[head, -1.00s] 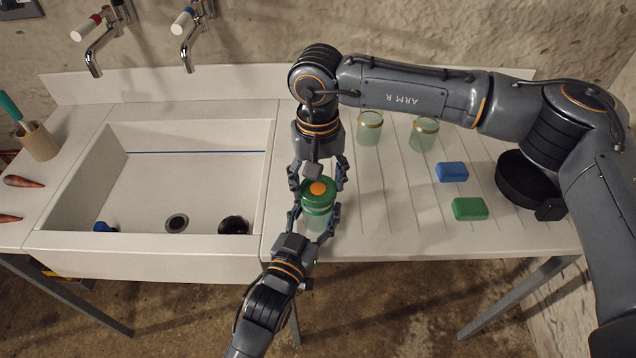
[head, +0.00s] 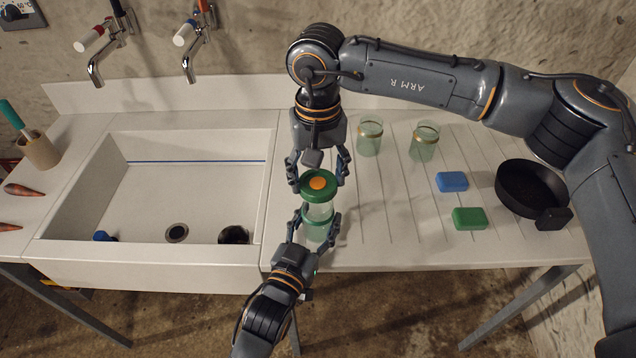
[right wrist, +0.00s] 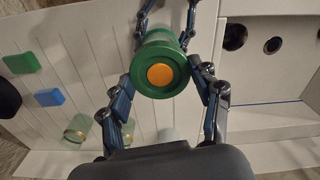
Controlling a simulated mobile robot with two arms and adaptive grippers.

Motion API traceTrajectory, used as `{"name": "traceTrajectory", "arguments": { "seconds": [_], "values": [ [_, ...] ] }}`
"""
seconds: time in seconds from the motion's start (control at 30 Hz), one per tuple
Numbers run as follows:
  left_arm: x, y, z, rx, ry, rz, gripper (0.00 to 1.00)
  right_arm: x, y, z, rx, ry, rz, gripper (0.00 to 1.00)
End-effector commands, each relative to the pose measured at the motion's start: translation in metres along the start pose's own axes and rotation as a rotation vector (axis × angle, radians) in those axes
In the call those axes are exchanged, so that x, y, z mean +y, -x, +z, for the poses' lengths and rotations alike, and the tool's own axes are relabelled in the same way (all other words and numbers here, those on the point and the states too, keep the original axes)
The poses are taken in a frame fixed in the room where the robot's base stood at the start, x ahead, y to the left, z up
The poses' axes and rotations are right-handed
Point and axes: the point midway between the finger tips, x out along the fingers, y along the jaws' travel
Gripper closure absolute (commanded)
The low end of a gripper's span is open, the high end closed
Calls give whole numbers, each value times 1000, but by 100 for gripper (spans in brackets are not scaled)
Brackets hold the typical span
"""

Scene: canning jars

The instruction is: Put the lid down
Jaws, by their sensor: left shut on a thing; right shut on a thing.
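A green lid with an orange disc on top (head: 318,185) is in my right gripper (head: 320,179), which comes down from above and is shut on its sides. In the right wrist view the lid (right wrist: 160,76) is between the two fingers. A clear glass jar (head: 317,213) stands upright below the lid on the ribbed drainboard. My left gripper (head: 317,219) is shut around the jar from the front. The lid appears raised a little above the jar mouth, which it partly hides.
Two glass jars (head: 369,138) (head: 425,142) stand at the back of the drainboard (head: 385,220). Blue (head: 452,182) and green (head: 469,218) blocks and a black pan (head: 526,190) lie to the right. The sink (head: 190,195) is at left. Bare drainboard lies right of the held jar.

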Motion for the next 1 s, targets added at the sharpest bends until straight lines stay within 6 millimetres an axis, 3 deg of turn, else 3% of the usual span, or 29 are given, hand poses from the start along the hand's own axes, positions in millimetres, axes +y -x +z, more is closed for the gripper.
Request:
{"name": "traceTrajectory", "arguments": {
  "seconds": [0.13, 0.43, 0.57, 0.8, 1.0],
  "values": [
    [0, 0, 1, -3, 0, 0, 82, 0, 12, 0, 0, 1, 0, 75],
    [0, 0, 2, -3, 0, 0, 82, 7, 10, 0, -3, 3, -3, 75],
    [0, 0, 2, -4, 0, 0, 82, 38, -2, 0, -6, 20, -11, 75],
    [0, 0, 2, -4, 0, 0, 82, 110, -27, 7, -3, 72, -10, 75],
    [0, 0, 2, -5, 0, 0, 82, 134, -47, 13, -4, 94, -3, 75]
  ]
}}
